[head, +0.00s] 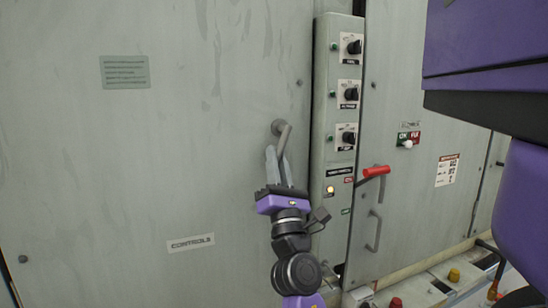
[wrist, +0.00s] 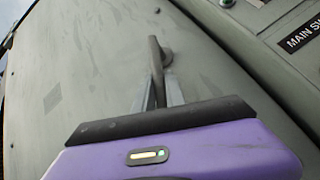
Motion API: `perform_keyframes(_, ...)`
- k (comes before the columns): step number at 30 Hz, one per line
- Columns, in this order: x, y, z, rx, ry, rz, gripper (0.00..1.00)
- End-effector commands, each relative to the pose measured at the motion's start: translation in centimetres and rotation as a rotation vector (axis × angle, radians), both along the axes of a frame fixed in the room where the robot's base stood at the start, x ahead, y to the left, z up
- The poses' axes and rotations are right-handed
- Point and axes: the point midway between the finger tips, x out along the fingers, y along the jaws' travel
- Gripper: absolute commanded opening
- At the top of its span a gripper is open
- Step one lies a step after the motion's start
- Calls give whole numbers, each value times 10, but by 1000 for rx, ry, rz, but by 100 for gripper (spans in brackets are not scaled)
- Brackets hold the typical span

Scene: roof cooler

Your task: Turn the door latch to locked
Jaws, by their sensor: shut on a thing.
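The door latch (head: 282,131) is a grey metal handle on the large grey-green door panel, just left of the control strip. It hangs downward from its round pivot, tilted slightly. My gripper (head: 278,160) comes up from below and is shut on the latch's lower part. In the wrist view the latch (wrist: 156,54) runs down from its pivot between the two fingers (wrist: 159,92). The fingers hide part of the lower end of the handle.
A control strip (head: 322,177) with several black knobs stands right of the latch. Farther right are a red-gripped lever (head: 376,171) and a grey door handle (head: 374,231). A "CONTROLS" label (head: 191,243) is lower left.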

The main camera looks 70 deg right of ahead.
Motion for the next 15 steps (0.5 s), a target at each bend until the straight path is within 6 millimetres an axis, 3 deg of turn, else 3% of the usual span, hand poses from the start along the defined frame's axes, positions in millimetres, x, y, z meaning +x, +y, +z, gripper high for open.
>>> perform_keyframes(15,-6,-6,-5,-103,126,-3,0)
